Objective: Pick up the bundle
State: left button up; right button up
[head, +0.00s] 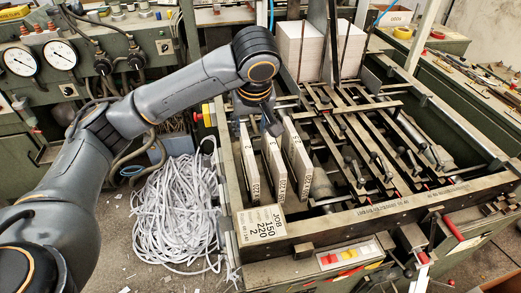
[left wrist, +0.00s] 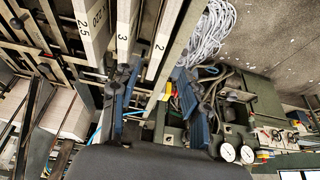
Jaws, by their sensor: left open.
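Three pale greyboard bundles stand on edge in the feeder's left bay: the left one marked 2 (head: 248,165), the middle one marked 3 (head: 274,170), and the right one (head: 298,160), whose 2.5 mark reads in the left wrist view (left wrist: 91,28). My left gripper (head: 263,118) is open above the bundles' far ends. In the left wrist view its blue-grey fingers (left wrist: 158,88) are spread, with the 2 bundle (left wrist: 166,40) lined up between them in the picture; contact cannot be told. A job card (head: 262,227) reads JOB 150 220 2. My right gripper is not in view.
Metal bars and clamps (head: 370,140) fill the feeder right of the bundles. Two tall white stacks (head: 300,50) stand at its back. A pile of pale strips (head: 175,215) lies on the floor at left. A gauge panel (head: 60,60) is at back left.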

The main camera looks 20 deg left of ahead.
pick_arm(q)
jog(key=w, duration=0.1)
send_near(249, 149)
notch_tip(249, 149, down, 3)
jog(key=a, duration=0.2)
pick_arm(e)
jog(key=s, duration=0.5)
pick_arm(q)
jog(key=shift+w+d+f+p, duration=0.1)
jog(key=shift+w+f+p, duration=0.35)
jog(key=shift+f+p, duration=0.15)
jog(key=shift+w+d+f+p, duration=0.1)
jog(key=shift+w+f+p, duration=0.35)
jog(key=shift+f, duration=0.2)
jog(key=x, duration=0.2)
jog(key=shift+f+p, duration=0.25)
jog(key=shift+p, duration=0.15)
jog(key=shift+w+a+f, duration=0.15)
jog(key=shift+w+f, duration=0.1)
jog(key=shift+f, duration=0.3)
grip_shut()
jog(key=shift+r, duration=0.1)
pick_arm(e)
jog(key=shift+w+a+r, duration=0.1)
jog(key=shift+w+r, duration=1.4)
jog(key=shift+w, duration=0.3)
